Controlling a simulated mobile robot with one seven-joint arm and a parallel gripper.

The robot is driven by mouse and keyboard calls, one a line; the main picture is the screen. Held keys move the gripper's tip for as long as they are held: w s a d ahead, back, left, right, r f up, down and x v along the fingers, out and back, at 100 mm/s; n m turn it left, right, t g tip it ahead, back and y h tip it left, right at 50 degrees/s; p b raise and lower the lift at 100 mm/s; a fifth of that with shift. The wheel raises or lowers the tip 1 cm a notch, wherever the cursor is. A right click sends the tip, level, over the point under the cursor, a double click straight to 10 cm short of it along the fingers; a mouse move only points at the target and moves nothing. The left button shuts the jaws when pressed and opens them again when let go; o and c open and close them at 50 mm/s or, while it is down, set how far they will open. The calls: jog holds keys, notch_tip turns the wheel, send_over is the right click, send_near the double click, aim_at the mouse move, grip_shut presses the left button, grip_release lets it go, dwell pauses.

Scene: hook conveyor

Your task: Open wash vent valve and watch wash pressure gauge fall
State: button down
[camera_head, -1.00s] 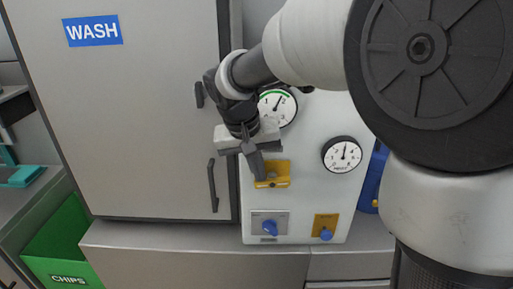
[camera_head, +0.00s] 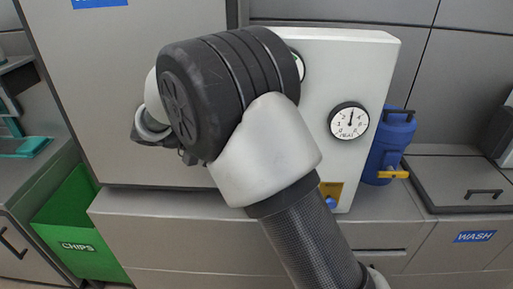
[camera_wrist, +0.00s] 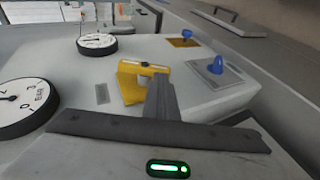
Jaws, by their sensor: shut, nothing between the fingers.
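A white panel (camera_head: 375,65) carries gauges and valves. One round gauge (camera_head: 349,121) shows whole in the head view, its needle pointing roughly up. A second gauge (camera_head: 300,66) is mostly behind my arm; in the wrist view it is large at the left (camera_wrist: 24,108). A yellow valve block (camera_wrist: 132,86) stands on the panel, partly behind my gripper. Blue knobs sit on a grey plate (camera_wrist: 203,74) and a yellow plate (camera_wrist: 176,44). My gripper (camera_wrist: 162,98) is shut and empty, its fingertips overlapping the yellow block; contact cannot be told. It is hidden in the head view. Which valve is the vent is unreadable.
A large grey cabinet door (camera_head: 100,100) with a blue label stands left of the panel. A green CHIPS bin (camera_head: 78,232) is at lower left. A blue container (camera_head: 388,143) with a yellow tap stands right of the panel. A ledge (camera_head: 150,209) runs below.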

jog(key=shift+d+f+b, duration=0.2)
jog(key=shift+f+b, duration=0.3)
jog(key=shift+f, duration=0.1)
jog(key=shift+d+f+b, duration=0.2)
jog(key=shift+f+b, duration=0.25)
jog(key=shift+f, duration=0.1)
jog(key=shift+d+f, duration=0.1)
